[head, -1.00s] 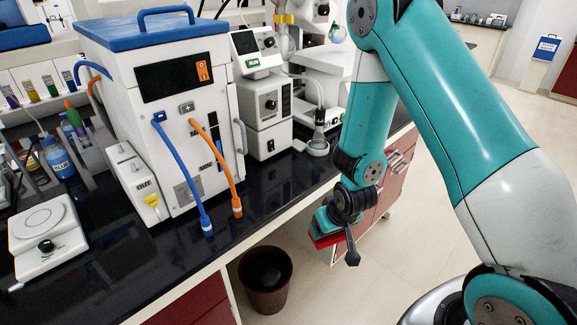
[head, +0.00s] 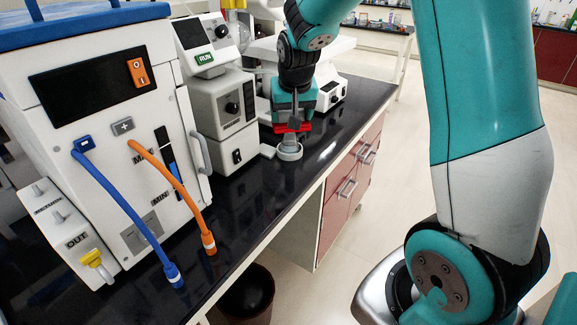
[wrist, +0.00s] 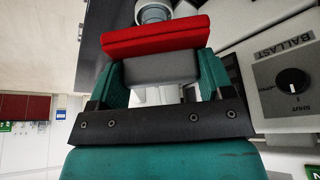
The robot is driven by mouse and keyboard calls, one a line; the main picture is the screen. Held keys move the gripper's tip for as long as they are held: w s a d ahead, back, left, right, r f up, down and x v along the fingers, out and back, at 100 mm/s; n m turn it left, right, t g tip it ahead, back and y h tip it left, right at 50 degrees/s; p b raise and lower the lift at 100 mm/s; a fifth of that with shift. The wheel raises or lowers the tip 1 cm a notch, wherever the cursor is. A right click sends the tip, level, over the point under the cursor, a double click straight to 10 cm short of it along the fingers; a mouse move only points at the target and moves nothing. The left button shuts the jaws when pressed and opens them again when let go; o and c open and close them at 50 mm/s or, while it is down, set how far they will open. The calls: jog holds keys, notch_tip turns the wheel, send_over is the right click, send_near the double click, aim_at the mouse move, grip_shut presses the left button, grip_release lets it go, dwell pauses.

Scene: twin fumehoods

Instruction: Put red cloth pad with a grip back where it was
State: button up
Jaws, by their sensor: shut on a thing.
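The red cloth pad (wrist: 155,36) has a grey grip (wrist: 160,68), and the grip sits between the two teal fingers in the wrist view. My gripper (wrist: 158,72) is shut on this grip. In the head view the red pad (head: 292,127) shows as a thin strip under my gripper (head: 293,112), above the dark bench near its front edge. It overlaps the top of a pale round fitting (head: 289,149) in the picture. I cannot tell whether they touch.
A white unit with a green RUN label (head: 208,49) stands on a grey box with a knob (head: 224,112), left of my gripper. A large white bath unit (head: 110,120) with blue and orange hoses is further left.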

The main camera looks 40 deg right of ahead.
notch_tip(320, 180, down, 16)
jog(key=shift+r+p, duration=0.25)
jog(key=shift+p, duration=0.55)
jog(key=shift+f, duration=0.1)
jog(key=o, duration=0.9)
